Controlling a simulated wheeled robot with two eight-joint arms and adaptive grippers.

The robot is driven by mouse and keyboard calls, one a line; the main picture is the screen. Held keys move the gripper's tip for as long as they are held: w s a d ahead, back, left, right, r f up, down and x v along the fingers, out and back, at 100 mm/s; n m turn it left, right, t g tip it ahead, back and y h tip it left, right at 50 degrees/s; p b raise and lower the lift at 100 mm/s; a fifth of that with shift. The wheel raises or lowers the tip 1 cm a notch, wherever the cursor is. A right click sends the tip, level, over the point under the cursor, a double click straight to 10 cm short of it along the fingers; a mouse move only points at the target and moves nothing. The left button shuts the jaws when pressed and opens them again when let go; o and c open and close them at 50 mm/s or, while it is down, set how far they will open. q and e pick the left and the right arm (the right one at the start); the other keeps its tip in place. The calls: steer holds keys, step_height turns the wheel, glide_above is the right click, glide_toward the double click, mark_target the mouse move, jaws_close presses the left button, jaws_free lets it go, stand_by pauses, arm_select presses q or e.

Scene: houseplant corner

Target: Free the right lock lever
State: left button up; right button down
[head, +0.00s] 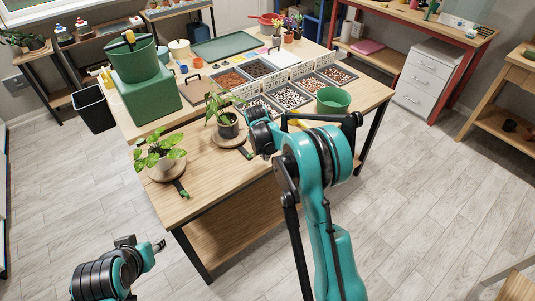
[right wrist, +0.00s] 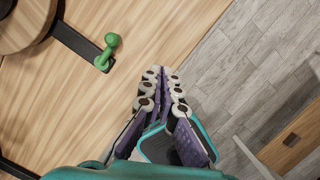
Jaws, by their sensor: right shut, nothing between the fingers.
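Two plants stand on round wooden turntables at the table's front, each with a dark bar and a small green lever at its end. The right lock lever (head: 246,153) is beside the right turntable (head: 231,140), close to my right gripper (head: 262,138). In the right wrist view a green lever (right wrist: 107,48) stands on a dark bar by a wooden disc (right wrist: 22,22).
The left plant (head: 160,148) and right plant (head: 220,106) stand close by. Trays of pebbles (head: 289,95), a green pot (head: 333,100) and a green box (head: 145,95) with a bucket stand behind. Bare tabletop (head: 205,185) lies in front of the turntables, ending at the front edge.

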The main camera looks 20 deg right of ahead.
steer(key=shift+s+d+r+p, duration=0.15)
steer(key=shift+r+p, duration=0.05)
steer(key=shift+r, duration=0.45)
steer(key=shift+s+d+r+p, duration=0.1)
steer(key=shift+d+r+p, duration=0.05)
steer(key=shift+r, duration=0.45)
arm_select(q)
steer(key=r, duration=0.1)
steer(key=r+p, duration=0.2)
steer(key=shift+w+a+r, duration=0.2)
steer(key=shift+a+r, duration=0.05)
steer(key=shift+a, duration=0.05)
arm_select(e)
steer(key=d+v, duration=0.1)
steer(key=v, duration=0.6)
steer(key=shift+d+r, duration=0.15)
steer(key=s+a+r+m+t+y, duration=0.1)
steer(key=s+a+r+m+t, duration=0.2)
steer(key=s+r+m, duration=1.05)
steer(key=s+a+f+m+t, duration=0.1)
steer(key=s+f+m, duration=0.1)
steer(key=s+m, duration=0.5)
steer(key=s+a+f+m+t+y, duration=0.1)
steer(key=s+f+m, duration=0.1)
steer(key=s+m, duration=0.4)
steer(key=s, duration=0.4)
steer(key=shift+a+m, duration=0.35)
